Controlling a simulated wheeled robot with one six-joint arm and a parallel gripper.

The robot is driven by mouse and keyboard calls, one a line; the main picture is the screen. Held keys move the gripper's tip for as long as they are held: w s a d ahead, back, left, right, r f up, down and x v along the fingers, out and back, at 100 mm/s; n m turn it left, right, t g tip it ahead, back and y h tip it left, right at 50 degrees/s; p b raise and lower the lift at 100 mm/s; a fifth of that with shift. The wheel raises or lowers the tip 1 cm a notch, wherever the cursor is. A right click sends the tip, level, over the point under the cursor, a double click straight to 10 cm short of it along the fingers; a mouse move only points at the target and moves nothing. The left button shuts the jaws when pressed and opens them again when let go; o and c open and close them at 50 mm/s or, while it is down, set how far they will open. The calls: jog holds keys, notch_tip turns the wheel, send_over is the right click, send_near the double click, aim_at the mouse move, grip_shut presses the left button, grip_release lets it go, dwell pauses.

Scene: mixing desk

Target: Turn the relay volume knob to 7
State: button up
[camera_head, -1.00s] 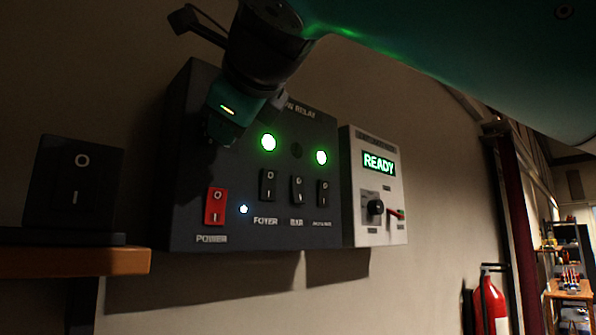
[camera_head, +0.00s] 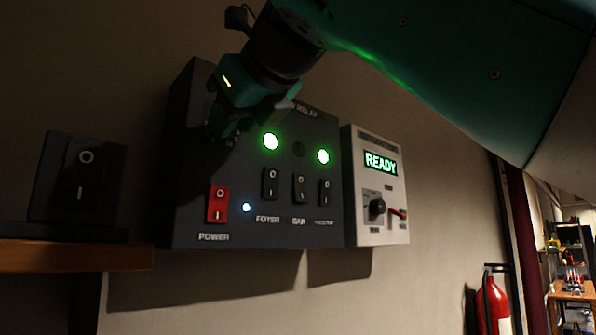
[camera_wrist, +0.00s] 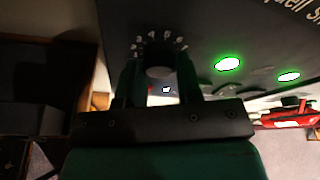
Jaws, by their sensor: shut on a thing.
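The relay box (camera_head: 188,225) is a dark panel on the wall in the head view. Its volume knob (camera_wrist: 158,58) is a dark round cap with a ring of pale numerals around its far side in the wrist view. My gripper (camera_wrist: 159,70) has one finger on each side of the knob and is shut on it. The numerals are too small and dim to read surely, and I cannot tell where the knob points. In the head view my gripper (camera_head: 222,128) is at the panel's upper left and hides the knob.
Below are a red power switch (camera_head: 217,205) and several black switches. Two green lamps (camera_head: 270,141) glow. A pale box (camera_head: 398,225) reading READY is to the right. A black switch block (camera_head: 75,180) stands on a wooden shelf (camera_head: 80,256) at left.

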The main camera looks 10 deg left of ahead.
jog(key=shift+f, duration=0.1)
dwell(0.3)
jog(key=o, duration=0.9)
jog(key=shift+a, duration=0.1)
jog(key=p+v, duration=0.1)
jog(key=v, duration=1.6)
jog(key=shift+s+r+p, duration=0.1)
jog(key=shift+r+p, duration=0.15)
jog(key=shift+p, duration=0.05)
